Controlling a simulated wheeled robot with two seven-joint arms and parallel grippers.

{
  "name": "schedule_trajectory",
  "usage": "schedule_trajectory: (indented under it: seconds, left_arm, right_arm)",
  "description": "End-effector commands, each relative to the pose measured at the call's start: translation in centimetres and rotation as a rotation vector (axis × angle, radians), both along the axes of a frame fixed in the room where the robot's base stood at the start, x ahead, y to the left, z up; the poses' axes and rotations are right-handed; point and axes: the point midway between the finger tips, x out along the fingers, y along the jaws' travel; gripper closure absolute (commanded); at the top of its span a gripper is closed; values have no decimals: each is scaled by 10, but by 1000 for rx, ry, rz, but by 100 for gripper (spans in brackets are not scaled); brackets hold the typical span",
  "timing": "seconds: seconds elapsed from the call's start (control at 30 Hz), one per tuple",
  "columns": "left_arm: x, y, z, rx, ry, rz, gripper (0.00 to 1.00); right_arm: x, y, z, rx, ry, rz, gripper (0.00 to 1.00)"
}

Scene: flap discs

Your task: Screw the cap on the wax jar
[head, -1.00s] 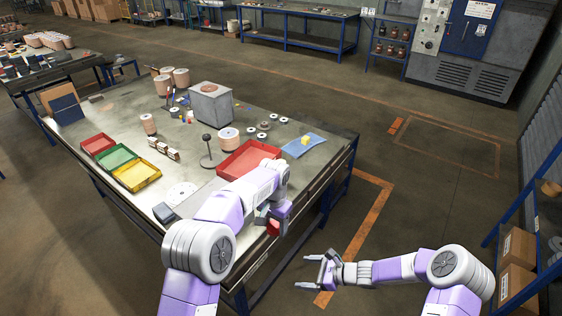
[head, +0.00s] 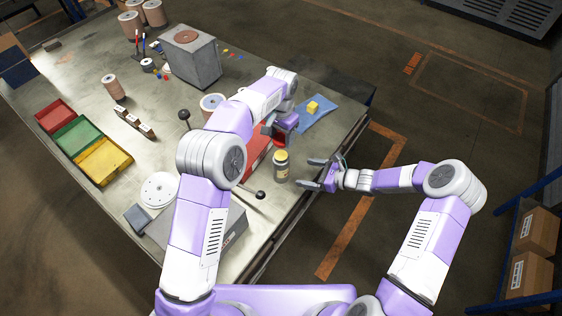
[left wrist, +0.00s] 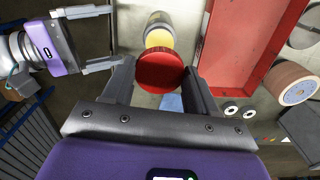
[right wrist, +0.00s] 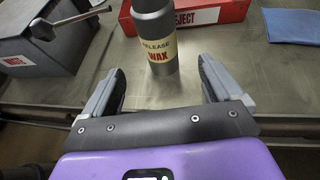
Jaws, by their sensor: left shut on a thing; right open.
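The wax jar (head: 281,170) stands upright near the table's front edge. It has a grey body and a "RELEASE WAX" label in the right wrist view (right wrist: 154,35). My left gripper (head: 279,130) is shut on the red cap (left wrist: 160,72), held apart from the jar (left wrist: 159,35); the head view largely hides the cap. My right gripper (head: 315,174) is open at the jar's right side. In the right wrist view its fingers (right wrist: 162,75) lie left and right of the jar, which appears just beyond their tips.
A red reject tray (right wrist: 205,12) is close behind the jar. A grey box (head: 222,235) with a ball-ended lever (head: 260,195) stands left of the jar.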

Motion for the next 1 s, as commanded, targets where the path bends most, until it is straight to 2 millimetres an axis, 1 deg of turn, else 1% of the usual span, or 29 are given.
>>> schedule_trajectory:
  seconds: [0.2, 0.33, 0.47, 0.6, 0.8, 1.0]
  left_arm:
    - [0, 0, 0, 0, 0, 0, 70]
    - [0, 0, 0, 0, 0, 0, 70]
    - [0, 0, 0, 0, 0, 0, 70]
    - [0, 0, 0, 0, 0, 0, 70]
    - [0, 0, 0, 0, 0, 0, 70]
    - [0, 0, 0, 0, 0, 0, 70]
  right_arm:
    - [0, 1, 0, 0, 0, 0, 8]
    - [4, 9, -4, 0, 0, 1, 8]
    - [12, 26, -11, 2, 0, 3, 8]
    - [23, 49, -22, 2, 1, 4, 8]
    - [37, 78, -36, 1, -1, 1, 8]
    - [47, 95, -44, 0, -1, 0, 8]
